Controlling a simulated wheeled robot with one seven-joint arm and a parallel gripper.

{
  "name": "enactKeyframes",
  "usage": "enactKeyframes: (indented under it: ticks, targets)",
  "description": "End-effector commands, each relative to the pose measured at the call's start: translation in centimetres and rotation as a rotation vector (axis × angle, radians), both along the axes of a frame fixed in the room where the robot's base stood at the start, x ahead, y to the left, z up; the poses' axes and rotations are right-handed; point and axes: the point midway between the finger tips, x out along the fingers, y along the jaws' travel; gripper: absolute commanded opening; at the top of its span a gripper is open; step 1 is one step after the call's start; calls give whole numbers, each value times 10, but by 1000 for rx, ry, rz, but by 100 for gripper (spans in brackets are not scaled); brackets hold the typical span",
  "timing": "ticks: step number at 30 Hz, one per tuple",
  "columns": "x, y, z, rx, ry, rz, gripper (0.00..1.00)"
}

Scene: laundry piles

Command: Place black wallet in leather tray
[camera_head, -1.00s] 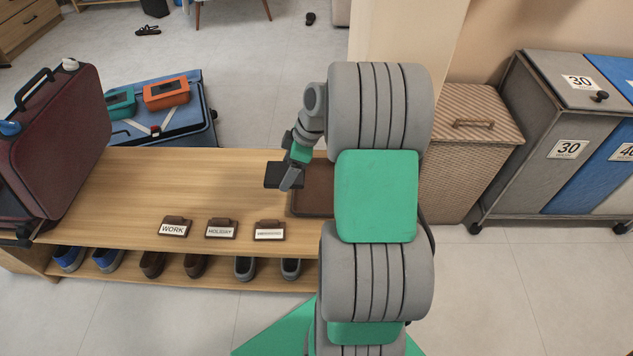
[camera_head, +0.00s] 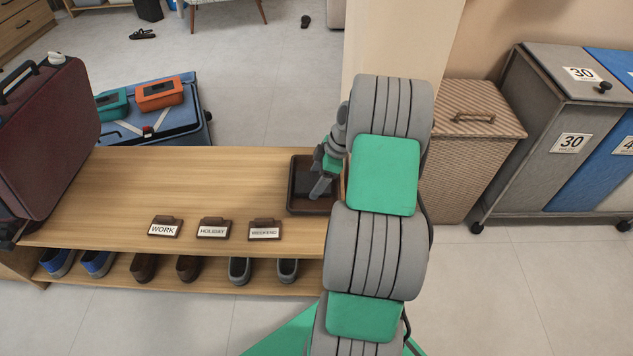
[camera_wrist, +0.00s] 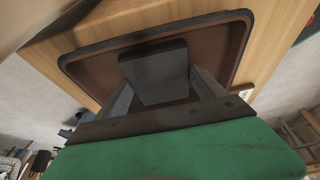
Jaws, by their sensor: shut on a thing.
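The black wallet (camera_wrist: 158,72) is held between the fingers of my gripper (camera_wrist: 160,98) in the wrist view. In the head view the wallet (camera_head: 309,184) shows as a dark flat shape over the brown leather tray (camera_head: 293,205). The tray sits at the right end of the wooden bench, and its rim also shows in the wrist view (camera_wrist: 243,45). My gripper (camera_head: 320,185) is over the tray, shut on the wallet. I cannot tell whether the wallet touches the tray floor. My arm hides the tray's right side in the head view.
A wicker hamper (camera_head: 470,150) stands to the right. The bench middle is clear.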

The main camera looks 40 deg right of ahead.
Motion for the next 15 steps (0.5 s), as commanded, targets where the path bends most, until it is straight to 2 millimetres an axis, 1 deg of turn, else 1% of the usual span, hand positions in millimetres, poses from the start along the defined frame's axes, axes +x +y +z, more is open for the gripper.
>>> enactKeyframes:
  ticks: [4,8,9,15]
  targets:
    - [0,0,2,-2,-1,-1,37]
    - [0,0,-2,-1,0,0,37]
    - [0,0,0,-2,-1,-1,83]
    - [0,0,0,-1,0,0,99]
